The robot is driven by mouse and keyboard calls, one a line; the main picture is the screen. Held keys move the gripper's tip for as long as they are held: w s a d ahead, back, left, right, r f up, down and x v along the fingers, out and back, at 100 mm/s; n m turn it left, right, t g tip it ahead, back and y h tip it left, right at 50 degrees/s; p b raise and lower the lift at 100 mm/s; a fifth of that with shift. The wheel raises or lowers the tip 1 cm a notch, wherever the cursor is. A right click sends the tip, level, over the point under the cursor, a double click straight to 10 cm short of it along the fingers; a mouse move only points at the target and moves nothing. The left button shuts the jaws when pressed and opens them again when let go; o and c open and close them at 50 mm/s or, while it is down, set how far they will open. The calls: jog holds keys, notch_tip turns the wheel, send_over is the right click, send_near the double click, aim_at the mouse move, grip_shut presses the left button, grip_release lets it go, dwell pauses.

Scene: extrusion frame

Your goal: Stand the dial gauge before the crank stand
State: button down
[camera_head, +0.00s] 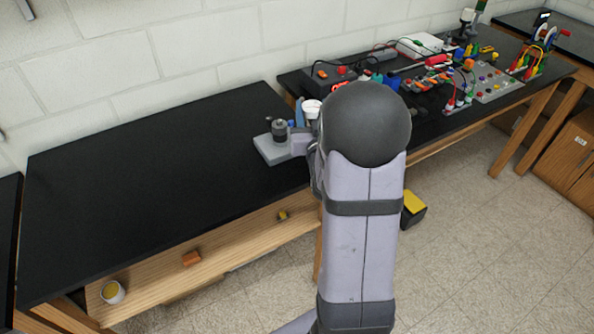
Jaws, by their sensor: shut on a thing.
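My gripper (303,142) is at the right end of the near black bench, mostly hidden behind my own arm. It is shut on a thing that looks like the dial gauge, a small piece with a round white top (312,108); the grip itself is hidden. Just left of the gripper is a pale grey base with a dark upright cylinder on it, which appears to be the crank stand (279,131). I cannot tell whether the gauge touches the bench or the stand. A small blue piece (299,112) shows behind them.
The near bench (140,185) is bare to the left. The far bench to the right is crowded with a dark box (328,76), a white box (419,46), cables and coloured parts.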

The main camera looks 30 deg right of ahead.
jog(key=w+a+f+n+t+y, duration=0.1)
jog(key=a+f+n+y, duration=0.1)
jog(key=a+f+y, duration=0.1)
jog(key=shift+w+a+f+p, duration=0.15)
jog(key=shift+a+f+p, duration=0.4)
jog(key=shift+f, duration=0.95)
jog(key=shift+f, duration=1.95)
jog(key=c, duration=1)
grip_release()
jog(key=shift+f, duration=0.1)
